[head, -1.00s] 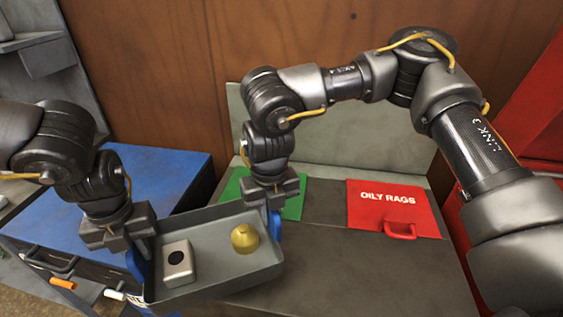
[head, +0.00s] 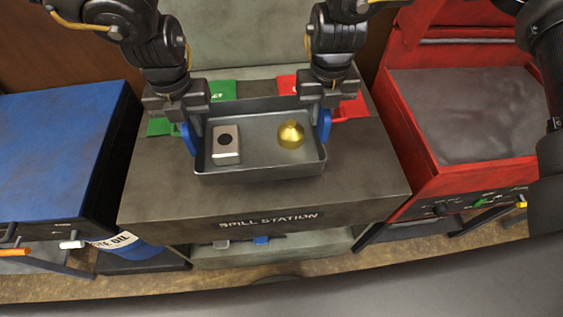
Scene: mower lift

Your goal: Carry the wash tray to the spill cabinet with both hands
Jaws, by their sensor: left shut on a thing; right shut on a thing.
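The grey wash tray (head: 262,172) has a blue handle at each end and looks level. It holds a silver box-shaped part (head: 226,150) with a dark round hole on the left and a brass dome-shaped part (head: 291,135) on the right. My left gripper (head: 187,125) is shut on the tray's left handle. My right gripper (head: 325,110) is shut on its right handle. The tray is over the top of the grey spill cabinet (head: 160,205), marked SPILL STATION. I cannot tell whether it touches the top.
A green panel (head: 222,90) and a red panel (head: 352,107) lie on the cabinet top behind the tray, partly hidden. A blue cabinet (head: 60,150) stands at left and a red bench (head: 460,175) with a dark top at right. The cabinet's front strip is clear.

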